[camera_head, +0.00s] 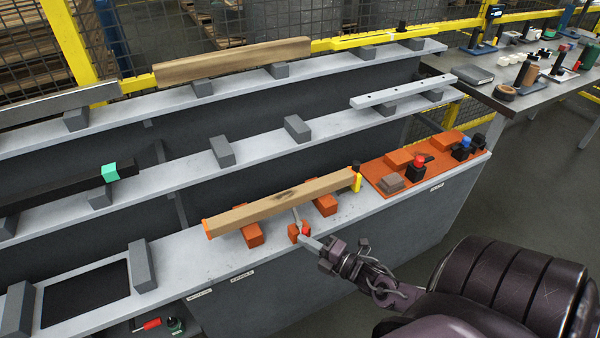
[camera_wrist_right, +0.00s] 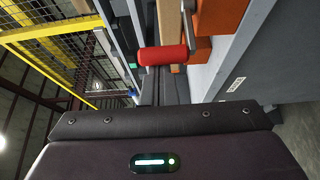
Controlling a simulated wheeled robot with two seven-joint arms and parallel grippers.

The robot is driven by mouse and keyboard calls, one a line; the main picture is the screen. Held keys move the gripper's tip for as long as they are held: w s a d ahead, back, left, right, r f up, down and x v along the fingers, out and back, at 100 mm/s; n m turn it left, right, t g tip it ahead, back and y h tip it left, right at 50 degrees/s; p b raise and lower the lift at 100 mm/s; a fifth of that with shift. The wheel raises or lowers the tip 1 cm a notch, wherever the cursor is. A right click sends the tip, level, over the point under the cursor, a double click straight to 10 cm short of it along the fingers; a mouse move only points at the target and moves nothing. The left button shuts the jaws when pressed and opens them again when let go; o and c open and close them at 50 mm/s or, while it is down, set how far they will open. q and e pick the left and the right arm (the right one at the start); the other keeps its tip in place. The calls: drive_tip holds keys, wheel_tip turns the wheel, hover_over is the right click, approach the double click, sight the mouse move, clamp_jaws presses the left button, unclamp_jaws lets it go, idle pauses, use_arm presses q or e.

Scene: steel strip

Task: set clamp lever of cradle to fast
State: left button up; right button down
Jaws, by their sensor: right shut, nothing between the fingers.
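In the right wrist view the red grip (camera_wrist_right: 165,58) lies crosswise just beyond my fingers. My right gripper (camera_head: 306,241) is shut and empty, its tips close to the red grip; I cannot tell whether they touch. My left gripper is not in view.
An orange board (camera_head: 374,180) with red and blue knobs is to the right of the beam. Other bars rest on grey blocks on the upper shelves (camera_head: 330,120). A side table (camera_head: 505,95) holds small items. Floor is open at the right.

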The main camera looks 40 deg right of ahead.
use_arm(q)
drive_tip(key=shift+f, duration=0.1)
use_arm(e)
drive_tip(key=shift+d, duration=0.7)
drive_tip(key=shift+s, duration=0.1)
